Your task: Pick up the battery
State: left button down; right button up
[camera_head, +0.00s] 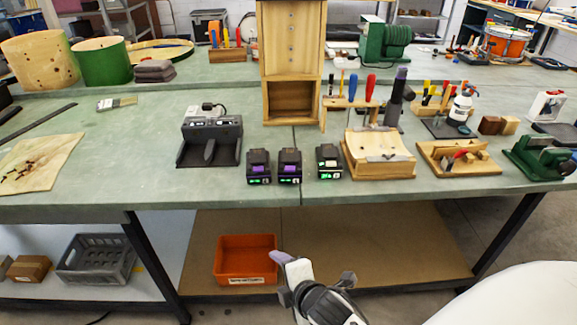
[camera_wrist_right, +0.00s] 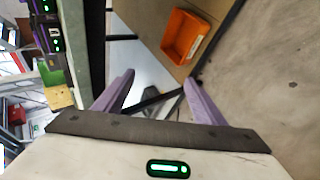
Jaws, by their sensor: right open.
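Three black batteries stand in a row near the front edge of the green bench: the left battery (camera_head: 259,167) and the middle battery (camera_head: 290,167) have purple patches, and the right battery (camera_head: 329,162) has a pale one. All show green lights. Two batteries also show at the top left of the right wrist view, one at the edge (camera_wrist_right: 43,7) and one below it (camera_wrist_right: 53,38). My right gripper (camera_head: 277,257) is below and in front of the bench edge, apart from the batteries. In the wrist view its purple fingers (camera_wrist_right: 159,80) are spread with nothing between them. My left gripper is out of view.
A dark charger (camera_head: 210,140) stands left of the batteries, and a wooden block with a curved top (camera_head: 379,153) to their right. A wooden cabinet (camera_head: 292,60) rises behind. An orange bin (camera_head: 246,262) sits on the lower shelf. The bench front edge lies between my gripper and the batteries.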

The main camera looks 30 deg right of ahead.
jog(key=w+d+r+n+h, duration=0.3)
jog(key=w+d+r+n, duration=0.2)
jog(key=w+r+n, duration=0.15)
jog(key=n+h, duration=0.4)
jog(key=n, duration=0.3)
send_near(290, 159)
jog(key=shift+w+d+f+t+b, duration=0.4)
jog(key=shift+w+d+f+b, duration=0.35)
jog(key=shift+d+f, duration=0.4)
jog(key=shift+w+d+f, duration=0.1)
jog(key=shift+w+d, duration=0.15)
jog(key=shift+w, duration=0.3)
jog(key=shift+x, duration=2.3)
jog(key=shift+w+a, duration=0.1)
jog(key=shift+w, duration=0.1)
jog(key=c, duration=0.9)
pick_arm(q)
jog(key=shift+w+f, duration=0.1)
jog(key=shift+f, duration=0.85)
pick_arm(e)
jog(key=shift+r, duration=0.3)
jog(key=shift+c, duration=1.4)
